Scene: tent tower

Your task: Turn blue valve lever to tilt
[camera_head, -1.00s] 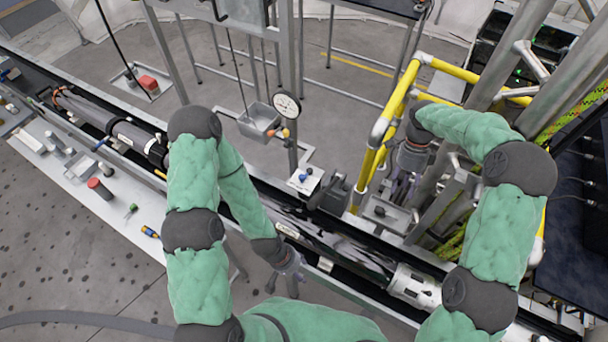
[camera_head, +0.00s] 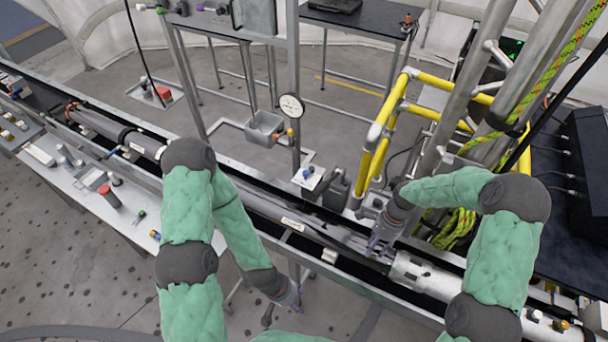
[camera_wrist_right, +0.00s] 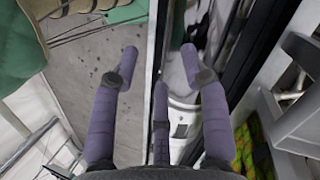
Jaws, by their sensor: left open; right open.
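A small blue part (camera_head: 306,174) shows on a white box beside the rail, right of the post with the round gauge; it may be the blue valve lever, but it is too small to tell its shape or angle. My right gripper (camera_head: 378,242) hangs over the long rail, to the right of and nearer than that box, apart from the blue part. In the right wrist view its purple fingers (camera_wrist_right: 160,72) are spread and empty above the pipe. My left gripper (camera_head: 284,298) is low in front of the rail, open with nothing seen in it, away from the box.
A long grey pipe (camera_head: 270,208) lies along the rail, with a white cylinder (camera_head: 420,277) at right. Yellow railings (camera_head: 378,135) stand behind my right gripper. A gauge (camera_head: 291,106) and grey bin (camera_head: 264,128) are at the post. A white bench (camera_head: 85,185) is at left.

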